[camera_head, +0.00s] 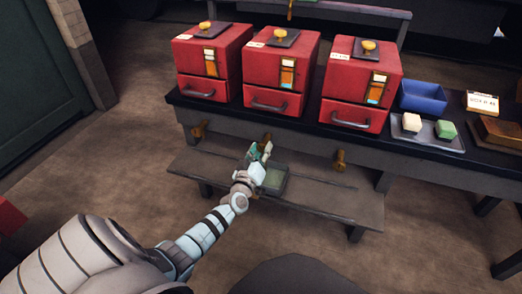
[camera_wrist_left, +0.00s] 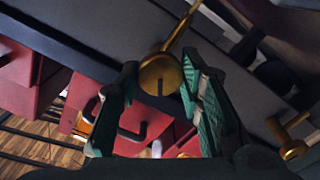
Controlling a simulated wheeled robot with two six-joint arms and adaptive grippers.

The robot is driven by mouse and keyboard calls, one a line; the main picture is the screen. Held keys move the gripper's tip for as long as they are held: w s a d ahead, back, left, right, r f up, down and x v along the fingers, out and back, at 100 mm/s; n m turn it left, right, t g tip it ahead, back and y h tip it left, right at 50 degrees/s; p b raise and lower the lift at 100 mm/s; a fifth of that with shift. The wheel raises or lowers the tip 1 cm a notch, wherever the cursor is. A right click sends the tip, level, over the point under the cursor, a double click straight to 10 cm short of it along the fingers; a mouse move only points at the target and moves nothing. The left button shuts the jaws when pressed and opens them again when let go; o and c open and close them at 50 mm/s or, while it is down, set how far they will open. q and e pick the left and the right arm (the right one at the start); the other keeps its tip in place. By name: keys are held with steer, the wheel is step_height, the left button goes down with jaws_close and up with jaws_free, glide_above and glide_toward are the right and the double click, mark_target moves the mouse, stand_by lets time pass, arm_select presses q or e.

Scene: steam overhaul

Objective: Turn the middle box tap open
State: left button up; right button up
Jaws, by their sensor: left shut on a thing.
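Three red boxes stand in a row on the dark bench, and the middle box (camera_head: 281,62) has a brass knob on top and a drawer with a handle. The middle tap (camera_head: 267,137) is brass and sticks out below the bench's front edge, partly hidden by my left gripper. My left gripper (camera_head: 260,151) is shut on this tap. In the left wrist view, the round brass end of the tap (camera_wrist_left: 160,75) sits between the two green fingers of my left gripper (camera_wrist_left: 159,88). How far the tap is turned is unclear. My right gripper is not in view.
Brass taps stand at the left (camera_head: 199,129) and right (camera_head: 340,160). A low shelf (camera_head: 325,197) below carries a shallow dark tray (camera_head: 275,180) under my gripper. A blue bin (camera_head: 422,97) and a tray with white and green blocks (camera_head: 449,145) sit at the bench's right.

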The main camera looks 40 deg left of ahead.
arm_select(q)
steer(key=n, duration=0.4)
steer(key=shift+n, duration=0.4)
steer(key=n, duration=0.4)
steer(key=shift+n, duration=1.3)
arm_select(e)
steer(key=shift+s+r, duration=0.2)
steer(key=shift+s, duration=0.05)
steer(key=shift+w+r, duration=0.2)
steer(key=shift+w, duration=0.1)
arm_select(q)
steer(key=o, duration=1.2)
steer(key=shift+c, duration=0.2)
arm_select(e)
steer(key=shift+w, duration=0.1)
